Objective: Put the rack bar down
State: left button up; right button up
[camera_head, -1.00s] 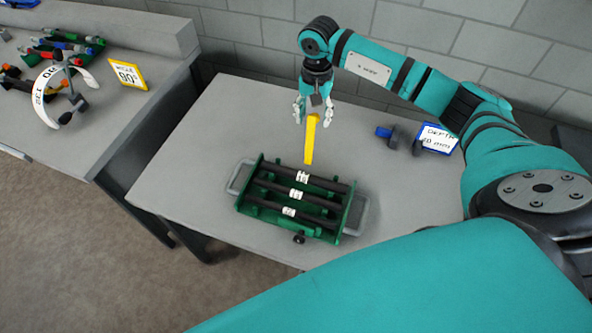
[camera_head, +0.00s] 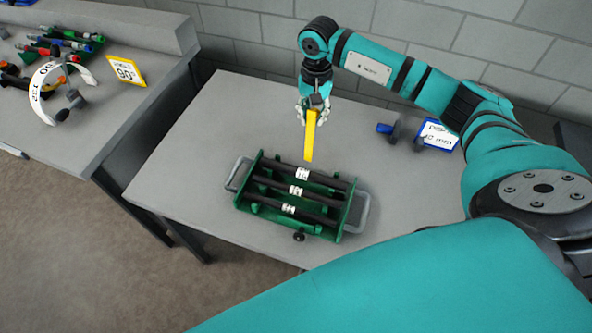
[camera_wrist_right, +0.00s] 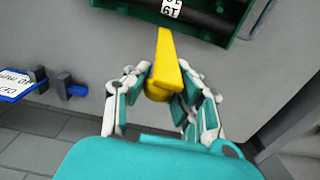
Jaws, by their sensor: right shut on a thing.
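A yellow bar (camera_head: 310,138) is held in my right gripper (camera_head: 313,112), in the air just beyond the green rack. Its free end points toward the rack. In the right wrist view the yellow bar (camera_wrist_right: 167,65) sticks out between the fingers of my right gripper (camera_wrist_right: 162,88), which are shut on it. The green rack (camera_head: 348,212) stands on the table and holds three black rods with white labels (camera_head: 296,191). A corner of the rack with one black rod (camera_wrist_right: 208,14) shows at the top of the wrist view. My left gripper is not in view.
The grey table (camera_head: 190,165) has free room left of the rack and around its far side. A blue-framed depth sign (camera_head: 439,135) and a small dark-and-blue tool (camera_head: 398,133) stand at the right. A side bench (camera_head: 115,120) with tools and a yellow-framed sign (camera_head: 126,71) is at the left.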

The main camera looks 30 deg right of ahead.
aim_at(309, 126)
jog(key=shift+s+a+f, duration=0.15)
jog(key=shift+s+a, duration=1.05)
jog(key=shift+a, duration=0.2)
jog(key=shift+c, duration=0.2)
jog(key=shift+s+a+f+p, duration=0.1)
jog(key=shift+s+a+p, duration=0.1)
jog(key=shift+s+a, duration=0.65)
jog(key=shift+s+a+p, duration=0.2)
jog(key=shift+s+a, duration=0.45)
jog(key=shift+a, duration=0.35)
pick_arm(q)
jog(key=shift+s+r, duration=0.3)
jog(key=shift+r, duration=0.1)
